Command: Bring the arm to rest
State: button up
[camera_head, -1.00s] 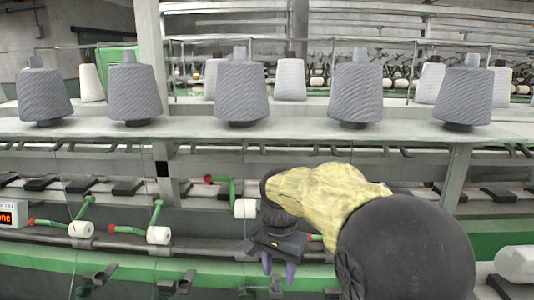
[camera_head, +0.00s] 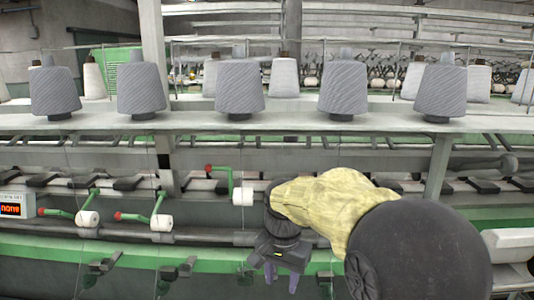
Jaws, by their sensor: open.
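My gripper (camera_head: 282,278) is at the lower middle of the head view, pointing down. Its two purple-grey fingers are apart, with nothing seen between them. My arm comes in from the lower right, with a yellow sleeve on the forearm and a dark rounded link close to the camera. The gripper hangs in front of the frame's lower green rail (camera_head: 130,262). I cannot tell how far it is from the rail. The arm hides part of the frame behind it.
Several grey yarn cones (camera_head: 240,87) stand on the long shelf (camera_head: 300,124). White bobbins on holders with red-tipped green handles, including one bobbin (camera_head: 162,223), sit below, left of the arm. A small display (camera_head: 15,206) is at the far left.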

jog(key=s+d+f+n+t+b, duration=0.2)
jog(key=s+d+f+n, duration=0.3)
jog(key=s+d+f, duration=0.7)
notch_tip(320, 180, down, 2)
jog(key=shift+f+b, duration=0.1)
jog(key=shift+b, duration=0.6)
jog(key=shift+w, duration=0.1)
